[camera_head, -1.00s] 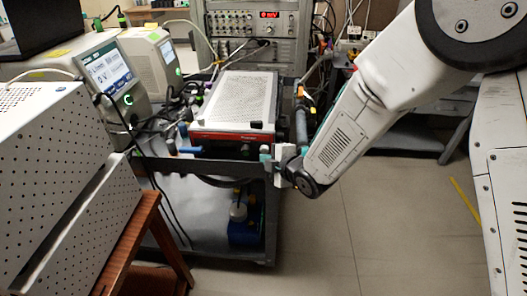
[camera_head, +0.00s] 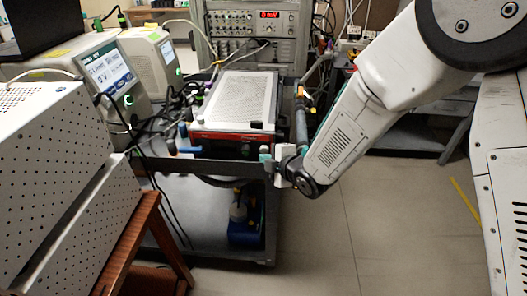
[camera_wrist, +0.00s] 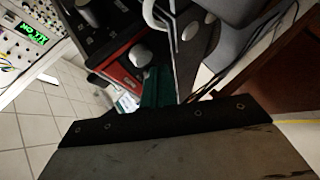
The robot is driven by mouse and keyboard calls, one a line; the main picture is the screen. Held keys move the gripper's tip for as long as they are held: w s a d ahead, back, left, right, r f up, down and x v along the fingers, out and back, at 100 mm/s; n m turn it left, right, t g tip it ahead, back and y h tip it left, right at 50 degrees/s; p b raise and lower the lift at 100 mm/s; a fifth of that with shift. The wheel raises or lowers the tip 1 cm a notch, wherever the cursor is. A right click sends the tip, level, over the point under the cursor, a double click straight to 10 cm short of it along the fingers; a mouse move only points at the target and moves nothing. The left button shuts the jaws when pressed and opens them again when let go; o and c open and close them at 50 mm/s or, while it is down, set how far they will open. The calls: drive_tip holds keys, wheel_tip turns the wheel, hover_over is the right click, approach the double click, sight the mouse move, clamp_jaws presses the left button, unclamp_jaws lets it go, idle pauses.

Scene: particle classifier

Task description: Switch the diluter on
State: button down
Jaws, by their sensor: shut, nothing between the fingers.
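A low box (camera_head: 238,137) with a white perforated top and a red-and-black front lies on the cart; it appears to be the diluter. Its red front also shows in the wrist view (camera_wrist: 118,72), with a rounded grey knob beside it. No switch label is readable. My gripper (camera_head: 265,154) is at the cart's front right corner, just right of and in front of the red front. In the wrist view its teal fingers (camera_wrist: 157,86) are together and empty, close to the red front. I cannot tell whether they touch anything.
The dark cart (camera_head: 215,167) has a raised front edge below the box. Blue-capped fittings and cables crowd the box's left side. A hose (camera_head: 301,125) runs along its right. A perforated grey cabinet (camera_head: 60,170) stands front left. The floor (camera_head: 350,235) right of the cart is clear.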

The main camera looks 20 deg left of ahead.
drive_tip(key=shift+w, duration=0.15)
idle(0.7)
drive_tip(key=shift+w+a, duration=0.1)
drive_tip(key=shift+w, duration=0.2)
drive_tip(key=shift+w+a, duration=0.2)
drive_tip(key=shift+w, duration=0.65)
idle(0.8)
drive_tip(key=shift+s, duration=0.1)
drive_tip(key=shift+s+d, duration=0.15)
drive_tip(key=shift+s, duration=0.45)
drive_tip(key=shift+s+d, duration=0.15)
drive_tip(key=shift+s, duration=0.4)
drive_tip(key=shift+s+d, duration=0.2)
drive_tip(key=shift+s, duration=0.6)
drive_tip(key=shift+s+d, duration=0.15)
drive_tip(key=shift+s, duration=0.7)
drive_tip(key=shift+s+d, duration=0.2)
drive_tip(key=shift+s, duration=0.6)
